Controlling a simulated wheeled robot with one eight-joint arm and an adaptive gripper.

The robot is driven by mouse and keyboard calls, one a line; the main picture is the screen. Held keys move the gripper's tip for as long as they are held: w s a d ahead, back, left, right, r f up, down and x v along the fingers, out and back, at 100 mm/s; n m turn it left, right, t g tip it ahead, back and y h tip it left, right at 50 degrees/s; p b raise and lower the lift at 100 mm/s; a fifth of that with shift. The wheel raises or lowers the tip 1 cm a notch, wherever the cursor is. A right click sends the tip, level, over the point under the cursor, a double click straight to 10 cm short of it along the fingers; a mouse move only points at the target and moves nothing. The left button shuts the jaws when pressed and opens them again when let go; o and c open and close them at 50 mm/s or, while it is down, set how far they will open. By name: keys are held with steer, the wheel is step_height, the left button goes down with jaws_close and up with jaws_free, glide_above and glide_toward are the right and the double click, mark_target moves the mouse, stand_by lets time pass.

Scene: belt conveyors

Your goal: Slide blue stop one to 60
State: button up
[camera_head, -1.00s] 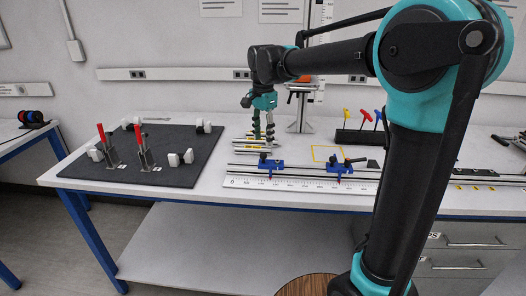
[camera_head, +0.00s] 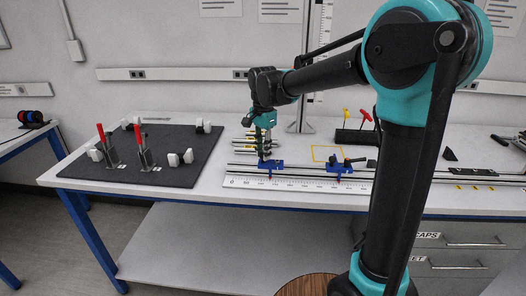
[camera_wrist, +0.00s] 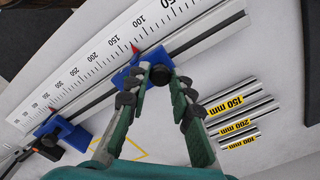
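Two blue stops sit on the rail behind the white ruler (camera_head: 300,184). The left stop (camera_head: 277,164) is under my gripper (camera_head: 265,152); the right stop (camera_head: 340,168) stands apart from it. In the wrist view, my gripper (camera_wrist: 161,80) has its fingers apart, one on each side of the near stop's black knob (camera_wrist: 160,75). Whether either finger touches the knob is unclear. This stop's blue body (camera_wrist: 128,75) is partly hidden by the left finger. Its red pointer (camera_wrist: 134,47) lies between the 100 and 150 marks. The other stop (camera_wrist: 72,136) is at the lower left.
Steel rods with yellow labels, such as the 150 mm rod (camera_wrist: 225,105), lie beside the rail. A dark mat (camera_head: 140,172) with red-handled clamps is at left. A black holder with coloured-handled tools (camera_head: 356,137) stands behind the rail.

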jaws_close()
steer(key=a, duration=0.7)
steer(key=shift+w, duration=0.15)
steer(key=o, duration=0.7)
jaws_free()
steer(key=shift+r, duration=0.15)
step_height(320, 180, up, 12)
steer(key=shift+f, duration=0.15)
